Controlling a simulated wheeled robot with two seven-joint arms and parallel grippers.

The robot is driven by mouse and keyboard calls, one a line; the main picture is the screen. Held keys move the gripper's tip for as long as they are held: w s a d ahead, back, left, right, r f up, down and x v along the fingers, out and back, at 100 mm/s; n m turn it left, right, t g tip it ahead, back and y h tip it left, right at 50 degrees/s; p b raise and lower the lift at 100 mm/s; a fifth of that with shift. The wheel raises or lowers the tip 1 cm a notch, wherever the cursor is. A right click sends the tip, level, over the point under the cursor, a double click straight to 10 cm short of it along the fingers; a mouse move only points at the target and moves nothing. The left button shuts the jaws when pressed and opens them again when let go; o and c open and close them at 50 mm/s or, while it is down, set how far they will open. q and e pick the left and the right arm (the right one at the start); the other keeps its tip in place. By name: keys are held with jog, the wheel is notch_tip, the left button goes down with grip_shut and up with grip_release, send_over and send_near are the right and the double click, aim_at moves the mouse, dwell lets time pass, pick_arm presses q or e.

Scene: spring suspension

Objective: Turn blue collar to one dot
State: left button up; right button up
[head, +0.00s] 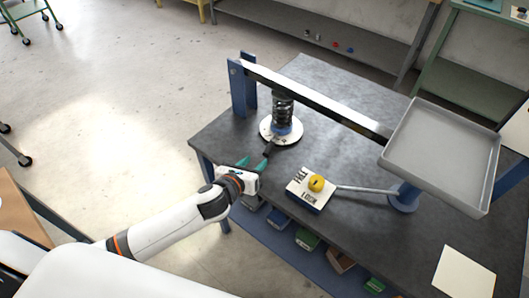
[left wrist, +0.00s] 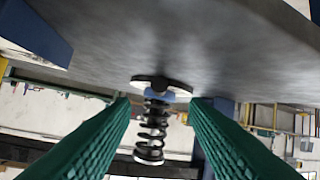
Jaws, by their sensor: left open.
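The blue collar (head: 283,129) sits at the foot of a black coil spring (head: 283,107), just above a round white plate (head: 268,127) on the dark table. A short black handle (head: 267,150) points from the collar area toward my left gripper (head: 256,163). That gripper is open, with its green fingers apart and short of the plate. The left wrist view is upside down; there the collar (left wrist: 160,95) and spring (left wrist: 152,130) show between the two fingertips, untouched. Dark marks on the plate are too small to read as dots. My right gripper is not in view.
A metal beam (head: 320,103) runs over the spring from a blue post (head: 243,86) to a grey tray (head: 440,150). A lettered box with a yellow knob (head: 316,183) stands right of my gripper. A pale square sheet (head: 463,273) lies at front right.

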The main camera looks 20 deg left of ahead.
aim_at(265, 153)
pick_arm(q)
jog(key=x, duration=0.7)
jog(key=shift+w, duration=0.2)
grip_shut()
